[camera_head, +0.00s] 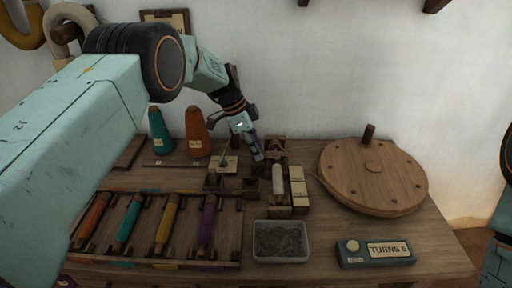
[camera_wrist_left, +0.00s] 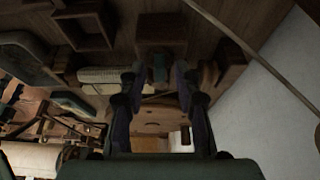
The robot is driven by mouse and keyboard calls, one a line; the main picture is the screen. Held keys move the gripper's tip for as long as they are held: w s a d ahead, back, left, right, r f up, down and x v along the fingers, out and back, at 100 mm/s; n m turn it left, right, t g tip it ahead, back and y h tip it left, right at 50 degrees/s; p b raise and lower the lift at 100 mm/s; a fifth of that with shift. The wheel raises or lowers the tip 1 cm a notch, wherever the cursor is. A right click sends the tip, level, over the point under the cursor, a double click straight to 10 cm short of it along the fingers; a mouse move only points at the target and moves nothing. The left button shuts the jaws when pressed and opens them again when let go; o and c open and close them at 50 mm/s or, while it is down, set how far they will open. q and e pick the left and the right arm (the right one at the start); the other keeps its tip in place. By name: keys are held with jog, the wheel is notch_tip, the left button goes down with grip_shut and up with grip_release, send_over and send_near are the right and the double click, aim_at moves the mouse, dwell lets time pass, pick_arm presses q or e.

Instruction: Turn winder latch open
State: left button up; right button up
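The winder (camera_head: 279,183) stands at the middle of the table, a dark wooden frame with a pale bobbin lying in it. My left gripper (camera_head: 257,151) points down at its rear end, beside a small wooden block. In the left wrist view its two fingers (camera_wrist_left: 160,74) are apart, one on each side of a small teal piece (camera_wrist_left: 159,68) on a wooden block. This piece may be the latch; I cannot tell whether the fingers touch it. The head view hides it behind the gripper. My right gripper is out of view; only part of that arm shows at the right edge.
A round wooden wheel (camera_head: 373,176) with an upright knob is to the right. A grey tray (camera_head: 281,241) and a "TURNS" counter box (camera_head: 376,252) are in front. A rack of coloured shuttles (camera_head: 150,232) is at left; teal and orange cones (camera_head: 197,134) stand behind it.

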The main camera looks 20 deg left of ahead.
pick_arm(q)
jog(key=shift+s, duration=0.1)
jog(key=c, duration=0.3)
grip_shut()
